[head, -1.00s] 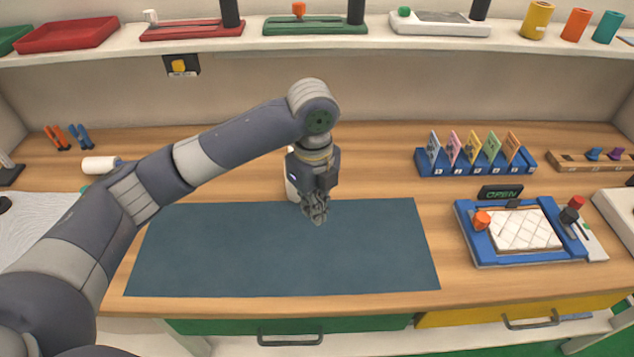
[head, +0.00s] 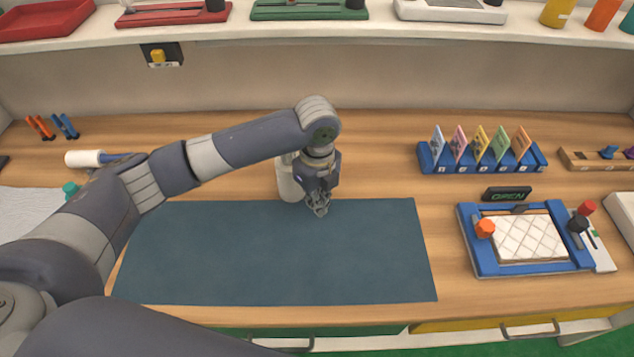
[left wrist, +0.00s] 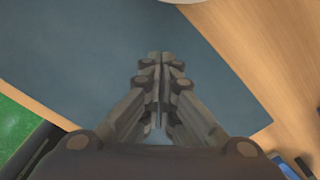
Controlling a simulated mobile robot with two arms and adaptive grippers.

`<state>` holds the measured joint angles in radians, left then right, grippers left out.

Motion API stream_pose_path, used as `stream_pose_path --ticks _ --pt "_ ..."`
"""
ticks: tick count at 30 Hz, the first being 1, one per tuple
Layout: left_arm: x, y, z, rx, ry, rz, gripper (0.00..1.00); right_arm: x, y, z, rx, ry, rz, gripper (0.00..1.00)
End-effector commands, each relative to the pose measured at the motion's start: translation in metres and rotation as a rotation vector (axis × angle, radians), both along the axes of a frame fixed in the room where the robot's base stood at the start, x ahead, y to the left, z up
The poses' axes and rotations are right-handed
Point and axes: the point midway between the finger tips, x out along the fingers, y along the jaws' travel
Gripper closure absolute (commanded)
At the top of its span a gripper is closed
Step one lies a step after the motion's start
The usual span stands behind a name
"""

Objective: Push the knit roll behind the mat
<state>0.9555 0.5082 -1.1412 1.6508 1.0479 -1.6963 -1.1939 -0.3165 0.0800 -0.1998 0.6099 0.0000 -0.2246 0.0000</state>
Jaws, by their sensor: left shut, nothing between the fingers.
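A whitish roll (head: 288,184), which I take for the knit roll, is at the back edge of the dark blue mat (head: 240,265). My left forearm and gripper partly hide it. A pale edge, likely the same roll (left wrist: 178,1), shows at the top of the left wrist view. My left gripper (head: 318,209) is shut and empty, pointing down over the mat's back edge, just right of and in front of the roll. In the left wrist view its fingers (left wrist: 160,58) are together above the mat. I cannot tell whether it touches the roll. My right gripper is out of view.
Bare wood lies behind the mat, up to the back wall. A blue card rack (head: 480,160), an OPEN sign (head: 507,194) and a blue-framed tray (head: 478,255) stand to the right. A white roller (head: 84,158) lies to the left. A shelf (head: 215,35) runs above.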

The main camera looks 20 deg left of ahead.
Motion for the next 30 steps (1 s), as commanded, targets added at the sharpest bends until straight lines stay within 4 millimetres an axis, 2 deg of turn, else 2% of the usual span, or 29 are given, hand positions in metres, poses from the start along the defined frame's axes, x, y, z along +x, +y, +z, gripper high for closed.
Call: stream_pose_path --ticks 3,6,12,25,30 --pt "0.001 0.002 -0.020 0.002 0.001 0.003 1.00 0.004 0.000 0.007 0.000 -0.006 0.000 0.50" --pt "0.012 0.017 -0.016 0.002 -0.001 0.004 1.00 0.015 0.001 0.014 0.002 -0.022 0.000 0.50" --pt "0.022 0.031 -0.018 0.001 -0.002 0.001 1.00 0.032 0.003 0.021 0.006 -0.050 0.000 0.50" --pt "0.025 0.035 -0.018 0.001 -0.002 0.000 1.00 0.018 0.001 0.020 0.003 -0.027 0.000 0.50" --pt "0.041 0.058 -0.017 0.003 0.000 0.006 1.00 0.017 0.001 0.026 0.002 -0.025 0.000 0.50"
